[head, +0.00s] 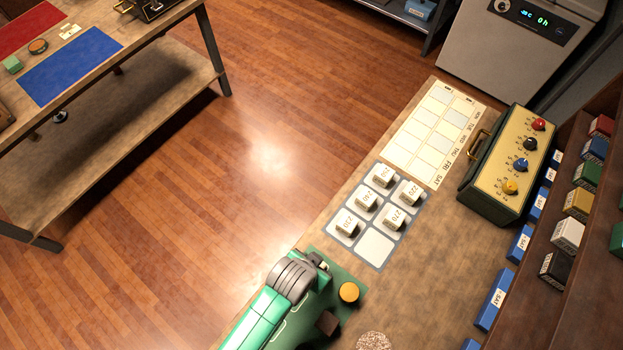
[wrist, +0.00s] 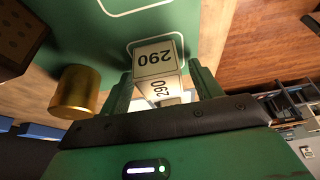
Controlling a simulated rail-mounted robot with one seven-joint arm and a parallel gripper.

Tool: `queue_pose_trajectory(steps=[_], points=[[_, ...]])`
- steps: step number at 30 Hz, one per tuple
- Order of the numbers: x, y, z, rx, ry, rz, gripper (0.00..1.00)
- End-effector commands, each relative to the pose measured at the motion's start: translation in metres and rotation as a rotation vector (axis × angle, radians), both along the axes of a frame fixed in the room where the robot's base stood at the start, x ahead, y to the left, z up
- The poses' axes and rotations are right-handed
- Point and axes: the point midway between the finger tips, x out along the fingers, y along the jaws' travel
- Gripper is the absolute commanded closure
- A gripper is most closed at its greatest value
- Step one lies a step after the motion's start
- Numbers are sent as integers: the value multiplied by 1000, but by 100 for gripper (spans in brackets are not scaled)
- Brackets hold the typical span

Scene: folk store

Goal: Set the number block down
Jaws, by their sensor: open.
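A white number block (wrist: 157,60) marked 290 stands between the fingers of my gripper (wrist: 162,88) in the wrist view. The fingers are open, one on each side of the block. The block is on a green mat (wrist: 100,30), within a white outlined square. In the head view my arm covers the block, and the green mat (head: 352,318) shows partly around my arm. A grey tray (head: 398,257) holds several other number blocks (head: 367,201) in its cells. Its near right cell (head: 375,247) is empty.
A brass cylinder (head: 349,292) and a dark block (head: 327,322) stand on the mat close to my gripper. Behind the tray lies a calendar board (head: 433,133). A green case with coloured knobs (head: 500,170) and shelves of boxes (head: 568,235) are at the right.

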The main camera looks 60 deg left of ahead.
Motion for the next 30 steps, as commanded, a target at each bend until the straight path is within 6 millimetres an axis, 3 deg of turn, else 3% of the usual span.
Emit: queue_pose_trajectory(steps=[9,15,30], points=[[-26,-12,72,1,-2,0,36],[-37,-18,102,1,-2,0,36],[-40,-19,108,0,-1,0,36]])
